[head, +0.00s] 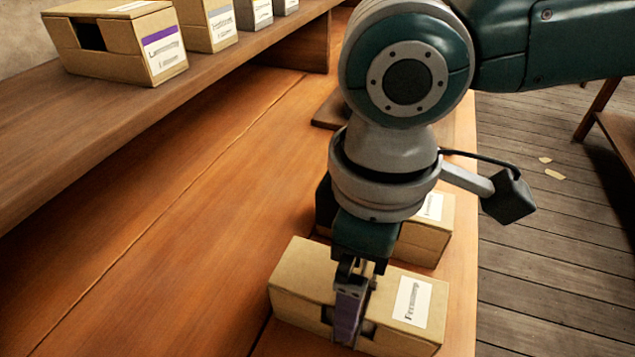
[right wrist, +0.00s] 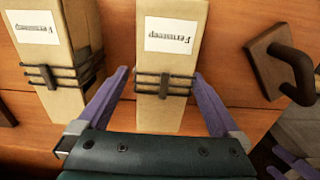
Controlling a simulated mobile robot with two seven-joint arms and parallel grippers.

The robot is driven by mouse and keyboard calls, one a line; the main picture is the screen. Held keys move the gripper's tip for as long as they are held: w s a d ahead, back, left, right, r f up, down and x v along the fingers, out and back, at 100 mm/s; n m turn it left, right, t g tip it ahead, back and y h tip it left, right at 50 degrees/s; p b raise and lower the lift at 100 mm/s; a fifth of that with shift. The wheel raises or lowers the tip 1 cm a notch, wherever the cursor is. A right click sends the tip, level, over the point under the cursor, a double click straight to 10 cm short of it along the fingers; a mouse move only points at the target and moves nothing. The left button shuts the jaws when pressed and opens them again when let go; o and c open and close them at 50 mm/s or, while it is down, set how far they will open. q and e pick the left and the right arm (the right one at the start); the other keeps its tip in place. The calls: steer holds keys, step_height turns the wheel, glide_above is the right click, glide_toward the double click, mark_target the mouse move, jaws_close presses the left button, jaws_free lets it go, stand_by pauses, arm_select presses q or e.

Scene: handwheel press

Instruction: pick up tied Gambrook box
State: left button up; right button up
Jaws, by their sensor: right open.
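In the head view, my right gripper (head: 350,325) reaches down over a long cardboard box (head: 300,285) on the wooden bench. Its white label seems to start with "Fern", not Gambrook. In the right wrist view, my right gripper (right wrist: 161,74) is open, one purple finger on each side of this box (right wrist: 172,85). Dark cords (right wrist: 163,90) cross the box between the fingers. I cannot tell whether the fingers touch it. Purple finger-like parts at the lower right of the wrist view seem to be my left gripper (right wrist: 293,161); its opening is unclear.
A second corded box (right wrist: 62,55) stands beside the first, partly hidden by my arm in the head view (head: 428,232). A dark hooked fitting (right wrist: 285,62) is on the other side. Several boxes stand on the shelf (head: 110,115). The bench's left part (head: 150,270) is clear.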

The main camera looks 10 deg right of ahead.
steer(key=f, duration=0.2)
steer(key=f+b, duration=0.1)
steer(key=f, duration=0.2)
steer(key=shift+s+a, duration=0.1)
steer(key=shift+s, duration=0.1)
steer(key=c, duration=1.2)
steer(key=shift+c, duration=0.4)
steer(key=shift+r, duration=0.1)
